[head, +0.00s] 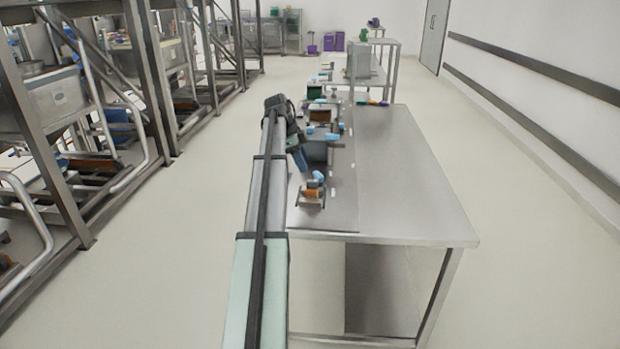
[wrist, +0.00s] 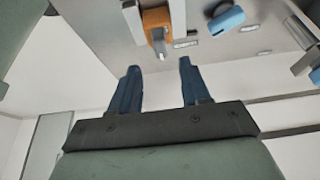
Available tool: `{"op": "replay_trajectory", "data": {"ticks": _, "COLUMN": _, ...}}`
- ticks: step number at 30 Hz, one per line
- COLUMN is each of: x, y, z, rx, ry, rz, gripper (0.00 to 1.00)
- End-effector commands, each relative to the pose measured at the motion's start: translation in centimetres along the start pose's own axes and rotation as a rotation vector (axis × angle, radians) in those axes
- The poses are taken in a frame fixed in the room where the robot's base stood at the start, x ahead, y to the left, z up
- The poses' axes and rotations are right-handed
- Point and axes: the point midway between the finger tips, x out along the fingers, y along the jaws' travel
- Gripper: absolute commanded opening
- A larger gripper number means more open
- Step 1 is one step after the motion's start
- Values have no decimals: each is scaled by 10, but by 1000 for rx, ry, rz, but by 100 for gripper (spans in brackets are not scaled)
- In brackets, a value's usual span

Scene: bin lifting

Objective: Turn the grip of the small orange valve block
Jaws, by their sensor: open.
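In the wrist view, an orange block (wrist: 157,17) is at the top, with a grey lever-like grip (wrist: 158,40) sticking out towards my fingers. I cannot tell for sure that both views show the same block. My gripper (wrist: 158,68) is open and empty, its two dark blue fingers apart. The grip shows between the fingers' lines, beyond the tips, and looks clear of them.
A light blue piece (wrist: 226,20) lies right of the orange block in the wrist view. A grey metal part (wrist: 305,45) stands at the right edge.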

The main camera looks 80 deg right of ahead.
Motion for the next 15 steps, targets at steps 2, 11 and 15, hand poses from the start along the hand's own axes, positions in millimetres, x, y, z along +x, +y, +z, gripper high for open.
{"op": "replay_trajectory", "data": {"ticks": 2, "x": 16, "y": 1, "z": 0, "rx": 0, "ry": 0, "rz": 2, "gripper": 47}}
{"op": "replay_trajectory", "data": {"ticks": 11, "x": 56, "y": 1, "z": 0, "rx": -1, "ry": -1, "rz": 1, "gripper": 47}}
{"op": "replay_trajectory", "data": {"ticks": 15, "x": 65, "y": 0, "z": 0, "rx": -1, "ry": -1, "rz": 0, "gripper": 47}}
